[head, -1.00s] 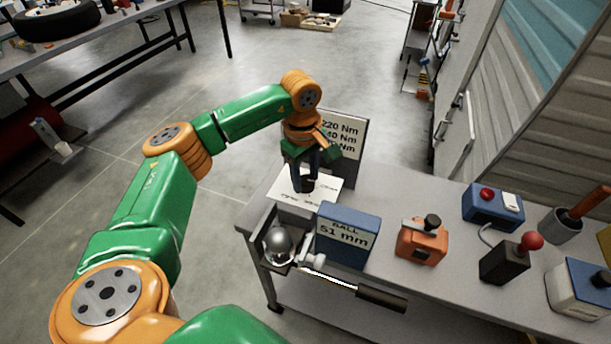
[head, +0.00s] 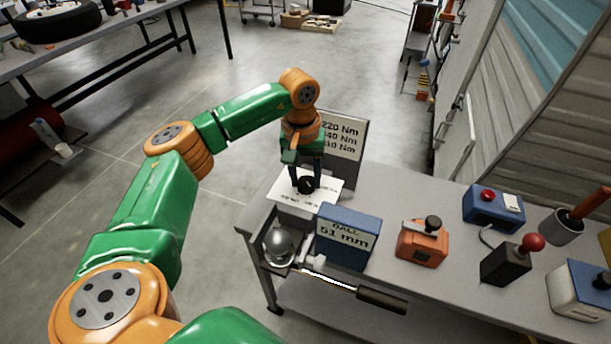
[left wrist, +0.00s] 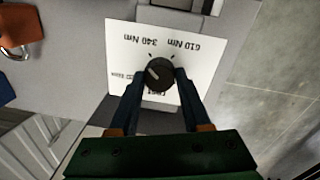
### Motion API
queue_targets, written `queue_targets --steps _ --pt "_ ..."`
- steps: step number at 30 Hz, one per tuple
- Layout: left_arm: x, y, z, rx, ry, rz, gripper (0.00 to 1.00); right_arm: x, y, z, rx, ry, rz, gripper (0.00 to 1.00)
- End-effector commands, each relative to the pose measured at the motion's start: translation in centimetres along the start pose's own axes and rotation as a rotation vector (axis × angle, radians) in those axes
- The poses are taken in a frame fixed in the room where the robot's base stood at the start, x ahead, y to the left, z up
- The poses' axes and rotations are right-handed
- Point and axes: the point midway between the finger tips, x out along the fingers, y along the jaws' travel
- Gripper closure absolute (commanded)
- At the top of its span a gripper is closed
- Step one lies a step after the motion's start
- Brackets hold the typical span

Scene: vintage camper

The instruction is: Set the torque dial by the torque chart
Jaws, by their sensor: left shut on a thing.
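The torque dial is a black round knob (head: 306,184) on a white printed plate (head: 325,191). In the left wrist view, the knob (left wrist: 159,74) has a pale mark left of its centre. The plate (left wrist: 205,30) reads "340 Nm" and "610 Nm" upside down above the knob; the lettering below is partly hidden. My left gripper (head: 307,182) points down with its fingers on either side of the knob, shut on it. The torque chart (head: 345,137) stands behind, listing "220 Nm" and "40 Nm" above a third value; my gripper covers its left part. My right gripper is not in view.
A blue box marked "BALL 51 mm" (head: 347,237) stands near the dial, with a shiny ball (head: 279,245) in front-left. A dark-handled tool (head: 381,299) lies at the bench's front edge. An orange device (head: 421,243) and a blue button box (head: 492,207) stand farther right.

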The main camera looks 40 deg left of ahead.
Motion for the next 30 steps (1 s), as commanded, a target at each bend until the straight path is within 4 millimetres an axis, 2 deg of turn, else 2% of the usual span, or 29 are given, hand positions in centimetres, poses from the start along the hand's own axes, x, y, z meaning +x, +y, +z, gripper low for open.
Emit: queue_targets --steps 9,26,27,30 --pt "-0.01 0.02 0.00 0.115 -0.006 0.000 1.00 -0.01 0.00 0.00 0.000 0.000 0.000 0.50" --pt "0.01 0.01 0.00 0.140 -0.008 -0.001 1.00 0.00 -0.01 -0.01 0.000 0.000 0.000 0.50" --pt "0.01 0.01 0.00 0.140 -0.008 -0.001 0.44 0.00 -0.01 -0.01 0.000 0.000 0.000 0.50" --pt "0.02 0.00 0.00 0.139 -0.008 -0.001 0.22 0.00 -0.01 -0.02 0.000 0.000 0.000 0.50"
